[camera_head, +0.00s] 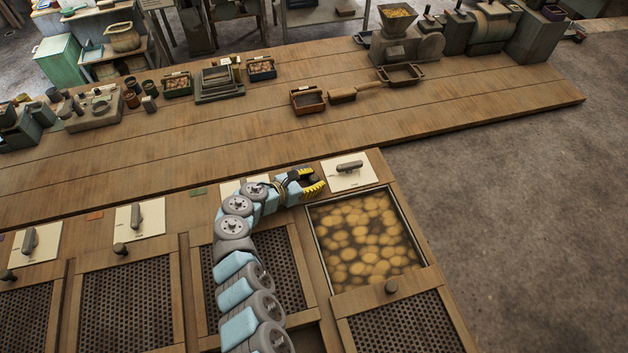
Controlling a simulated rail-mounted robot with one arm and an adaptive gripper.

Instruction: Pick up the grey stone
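Small grey-brown elongated pieces that look like stones lie on cream plates along the near bench. One (349,166) is on the right plate (350,178), just right of my gripper. Others lie on the plates further left, at the middle (136,215) and at the far left (28,240). I cannot tell which one is the grey stone. My gripper (312,181), with yellow-lined fingers, looks open and empty. It points right, above the bench near the back left corner of the potato bin, apart from the right piece. My arm covers most of another cream plate.
An open bin of potatoes (365,240) lies right of my arm. Perforated panels (125,305) with round knobs fill the near bench. A long wooden table (250,130) behind carries boxes, a wooden scoop (355,92) and a grinder (398,35). Its middle front is clear.

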